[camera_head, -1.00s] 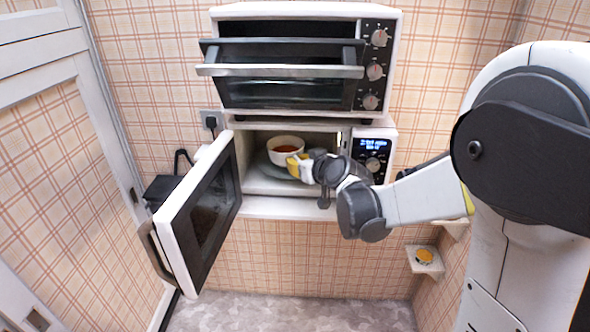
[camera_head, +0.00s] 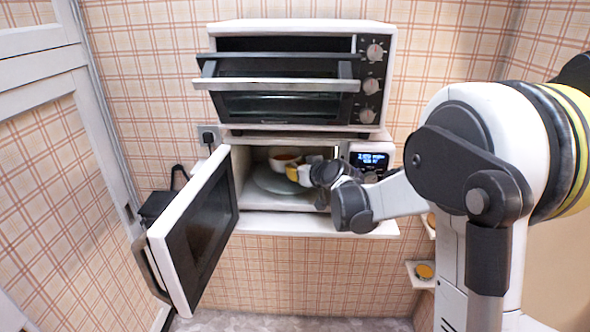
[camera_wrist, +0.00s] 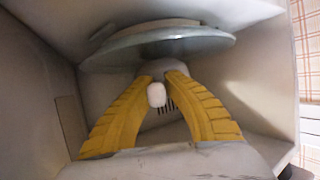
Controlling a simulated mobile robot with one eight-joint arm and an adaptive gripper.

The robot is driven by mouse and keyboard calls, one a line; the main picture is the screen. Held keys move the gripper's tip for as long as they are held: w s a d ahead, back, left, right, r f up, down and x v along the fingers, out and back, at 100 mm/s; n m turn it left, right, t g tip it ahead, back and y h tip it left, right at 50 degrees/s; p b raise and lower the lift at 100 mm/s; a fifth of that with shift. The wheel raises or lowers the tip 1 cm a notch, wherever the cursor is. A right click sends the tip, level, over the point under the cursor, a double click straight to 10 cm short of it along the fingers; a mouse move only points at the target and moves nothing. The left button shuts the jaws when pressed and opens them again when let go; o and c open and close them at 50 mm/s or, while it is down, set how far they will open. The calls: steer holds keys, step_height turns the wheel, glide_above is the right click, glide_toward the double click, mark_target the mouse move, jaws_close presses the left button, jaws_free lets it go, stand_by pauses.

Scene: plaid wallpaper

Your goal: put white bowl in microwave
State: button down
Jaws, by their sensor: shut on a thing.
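The white bowl (camera_head: 283,157), with reddish-brown contents, is inside the open microwave (camera_head: 248,190), above the rear part of its round turntable (camera_head: 272,184). My gripper (camera_head: 299,173), with yellow fingers, reaches into the cavity from the right and is shut on the bowl's near right side. In the wrist view the yellow fingers (camera_wrist: 160,88) close around a small white rounded part of the bowl (camera_wrist: 157,95). The turntable (camera_wrist: 165,42) shows near the top of that view. I cannot tell whether the bowl touches it. My gripper hides part of the bowl.
The microwave door (camera_head: 197,232) stands wide open on the left. A toaster oven (camera_head: 380,28) with its door partly open sits directly above. The microwave stands on a white shelf (camera_head: 300,224). A small corner shelf (camera_head: 423,273) holds an orange item at lower right.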

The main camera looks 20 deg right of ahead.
steer(key=shift+f, duration=0.35)
stand_by(0.4)
steer(key=c, duration=1.5)
jaws_free()
steer(key=shift+o, duration=0.2)
steer(key=v, duration=1.2)
steer(key=shift+s, duration=0.1)
steer(key=s+a+f+g, duration=0.1)
steer(key=s+a+g, duration=0.15)
steer(key=s, duration=0.55)
steer(key=s+a+g, duration=0.1)
steer(key=s+a, duration=0.2)
steer(key=s, duration=0.5)
steer(key=s+d+f+m+g+h, duration=0.1)
steer(key=s+f, duration=0.4)
steer(key=s, duration=0.8)
steer(key=shift+d+m+g+h, duration=0.2)
steer(key=shift+m+g+h, duration=0.5)
steer(key=shift+g+h, duration=0.2)
